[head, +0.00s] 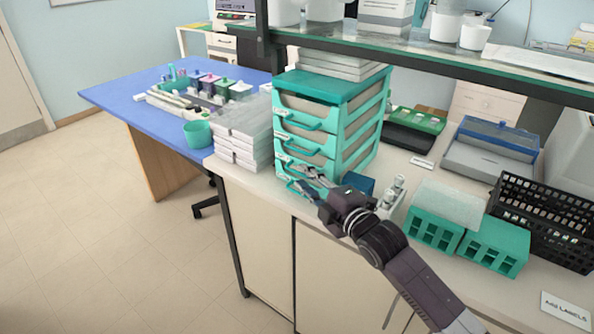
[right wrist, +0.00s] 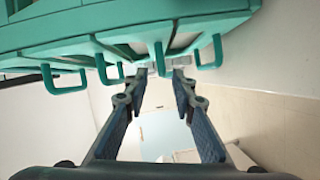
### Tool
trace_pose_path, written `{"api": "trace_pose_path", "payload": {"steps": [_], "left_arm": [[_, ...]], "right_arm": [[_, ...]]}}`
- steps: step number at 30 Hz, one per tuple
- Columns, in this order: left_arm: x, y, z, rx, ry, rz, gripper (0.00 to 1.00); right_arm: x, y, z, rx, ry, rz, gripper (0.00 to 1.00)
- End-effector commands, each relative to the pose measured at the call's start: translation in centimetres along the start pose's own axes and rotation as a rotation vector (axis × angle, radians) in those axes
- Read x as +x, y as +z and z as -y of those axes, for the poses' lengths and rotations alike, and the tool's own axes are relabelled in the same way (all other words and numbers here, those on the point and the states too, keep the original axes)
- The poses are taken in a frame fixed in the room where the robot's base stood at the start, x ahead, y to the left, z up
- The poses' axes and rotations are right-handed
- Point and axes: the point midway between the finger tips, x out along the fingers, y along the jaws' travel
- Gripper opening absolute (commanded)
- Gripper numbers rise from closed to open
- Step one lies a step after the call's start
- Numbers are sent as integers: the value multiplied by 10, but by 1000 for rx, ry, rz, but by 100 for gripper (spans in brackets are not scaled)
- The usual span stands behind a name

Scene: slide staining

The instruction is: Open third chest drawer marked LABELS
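The teal chest of drawers (head: 330,86) stands on the bench with several stacked drawers, all looking shut, each with a teal loop handle. My right gripper (head: 304,180) is at the chest's front left, by the lower handles. In the right wrist view the gripper (right wrist: 159,74) is open, its two fingers apart. One loop handle (right wrist: 160,60), third from the left, shows between the fingertips without visible grip. Other handles (right wrist: 65,80) show to its sides. The fingers partly hide the lower drawer fronts in the head view. My left gripper is not in view.
White boxes (head: 240,140) are stacked left of the chest. Teal racks (head: 495,245) and a black crate (head: 545,215) stand to the right. A glass shelf (head: 430,55) runs above the bench. A blue table (head: 130,95) is at left. The floor in front is clear.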

Motion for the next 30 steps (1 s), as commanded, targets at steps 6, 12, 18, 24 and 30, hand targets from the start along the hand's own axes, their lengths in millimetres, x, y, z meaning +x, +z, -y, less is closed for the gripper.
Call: {"api": "trace_pose_path", "payload": {"steps": [6,12,18,24,30], "left_arm": [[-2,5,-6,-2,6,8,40],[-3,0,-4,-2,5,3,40],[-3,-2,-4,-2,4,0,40],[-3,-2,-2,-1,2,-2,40],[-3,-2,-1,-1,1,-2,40]], "right_arm": [[27,-1,0,3,-1,-1,24],[38,-1,0,1,0,-1,24],[39,-1,0,1,-1,-1,24],[38,-1,1,1,-1,-1,11],[38,0,1,1,-1,0,0]]}}
